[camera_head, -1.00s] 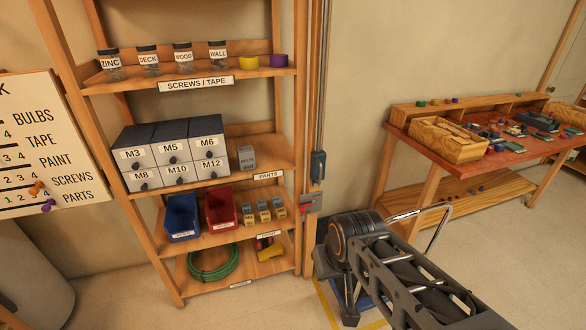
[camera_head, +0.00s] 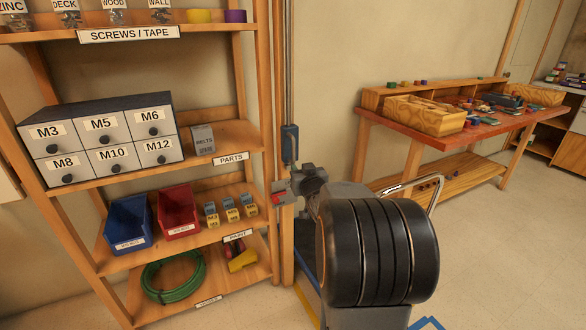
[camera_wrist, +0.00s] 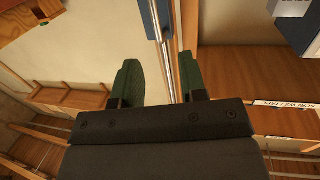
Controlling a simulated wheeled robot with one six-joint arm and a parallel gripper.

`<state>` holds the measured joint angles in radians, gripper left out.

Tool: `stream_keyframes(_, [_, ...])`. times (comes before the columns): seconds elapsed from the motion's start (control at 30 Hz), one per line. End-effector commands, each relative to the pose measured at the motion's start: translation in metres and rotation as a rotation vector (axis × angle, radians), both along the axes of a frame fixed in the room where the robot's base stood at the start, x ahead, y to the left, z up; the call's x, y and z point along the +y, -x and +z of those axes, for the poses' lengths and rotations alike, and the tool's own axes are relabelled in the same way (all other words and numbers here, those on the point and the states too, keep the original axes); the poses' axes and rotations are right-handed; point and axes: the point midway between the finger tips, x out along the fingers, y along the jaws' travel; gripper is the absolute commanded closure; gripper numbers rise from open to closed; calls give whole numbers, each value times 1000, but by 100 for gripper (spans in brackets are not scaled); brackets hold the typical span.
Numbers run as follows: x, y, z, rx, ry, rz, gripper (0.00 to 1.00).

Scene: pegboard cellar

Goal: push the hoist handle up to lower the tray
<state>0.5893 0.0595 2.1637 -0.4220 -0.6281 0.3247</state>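A vertical hoist rail (camera_head: 285,60) runs along the right side of the shelf unit. A blue-grey block (camera_head: 290,143), which looks like the hoist handle, sits on it above a grey bracket with a red part (camera_head: 281,192). My gripper (camera_wrist: 158,75) is open, its two green fingers apart with nothing held between them. In the wrist view, metal rods pass behind the fingers and a blue piece (camera_wrist: 155,18) shows beyond the fingertips. In the head view my arm hides the fingers, close to the bracket's right. I cannot make out the tray for certain.
The wooden shelf unit (camera_head: 265,100) with drawers (camera_head: 105,140) and bins stands left of the rail. A red-topped workbench (camera_head: 455,135) stands at the right. Blue and yellow floor markings (camera_head: 307,300) show beside my arm. The floor at right is clear.

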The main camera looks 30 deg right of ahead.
Motion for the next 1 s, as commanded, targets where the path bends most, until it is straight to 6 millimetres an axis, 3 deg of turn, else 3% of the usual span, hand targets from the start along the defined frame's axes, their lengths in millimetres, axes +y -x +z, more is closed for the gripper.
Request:
stream_keyframes(0.03, [-7, -1, -9, -22, 6, 1, 61])
stream_keyframes(0.27, [-20, -23, -8, -66, 18, 15, 61])
stream_keyframes(0.7, [-46, -101, -7, -64, 18, 15, 61])
stream_keyframes(1.0, [-55, -128, -7, -63, 16, 13, 61])
